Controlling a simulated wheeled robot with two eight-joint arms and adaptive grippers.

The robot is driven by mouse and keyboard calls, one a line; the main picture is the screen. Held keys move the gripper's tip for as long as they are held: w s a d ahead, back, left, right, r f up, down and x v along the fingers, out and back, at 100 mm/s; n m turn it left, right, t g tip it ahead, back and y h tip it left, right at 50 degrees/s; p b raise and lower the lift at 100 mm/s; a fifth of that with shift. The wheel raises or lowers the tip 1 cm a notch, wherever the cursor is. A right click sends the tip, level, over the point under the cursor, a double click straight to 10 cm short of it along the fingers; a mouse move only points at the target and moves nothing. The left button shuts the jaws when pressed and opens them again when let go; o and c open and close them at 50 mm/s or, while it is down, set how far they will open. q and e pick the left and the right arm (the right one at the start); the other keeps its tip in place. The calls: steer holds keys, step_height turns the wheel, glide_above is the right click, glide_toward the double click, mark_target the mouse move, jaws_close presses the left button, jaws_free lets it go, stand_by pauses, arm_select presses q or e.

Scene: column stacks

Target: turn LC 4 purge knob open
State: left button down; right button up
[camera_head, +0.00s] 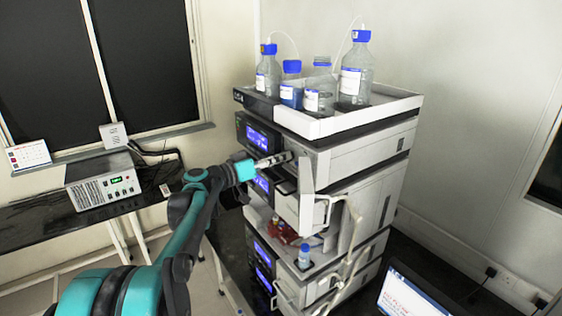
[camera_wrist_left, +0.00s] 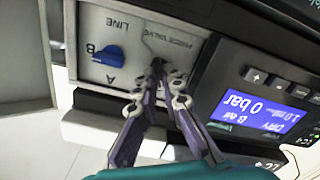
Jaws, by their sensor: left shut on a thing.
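My left gripper (camera_head: 284,158) reaches the front of an upper module in the instrument column (camera_head: 355,160). In the left wrist view its fingertips (camera_wrist_left: 158,66) are shut together at the grey valve panel, just beneath lettering that ends in "VALVE". The purge knob they grip is hidden between the fingertips, so its angle cannot be told. A blue selector knob (camera_wrist_left: 108,55) sits apart from the fingers on the same panel, near the marks A, B and LINE. A lit display (camera_wrist_left: 252,106) beside the panel reads 0 bar, upside down. My right gripper is not in view.
Bottles with blue caps (camera_head: 357,66) stand in the tray (camera_head: 395,106) on top of the column. A grey box (camera_head: 103,180) stands on the left bench, and a laptop (camera_head: 405,298) is at lower right.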

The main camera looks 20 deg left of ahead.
arm_select(q)
steer(key=n+b, duration=0.1)
steer(key=n, duration=0.5)
steer(key=n+b, duration=0.1)
steer(key=n, duration=0.5)
steer(key=shift+a+f, duration=0.1)
steer(key=shift+f, duration=0.1)
stand_by(0.4)
steer(key=c, duration=1.7)
jaws_free()
steer(key=shift+a, duration=0.1)
steer(key=v, duration=1.2)
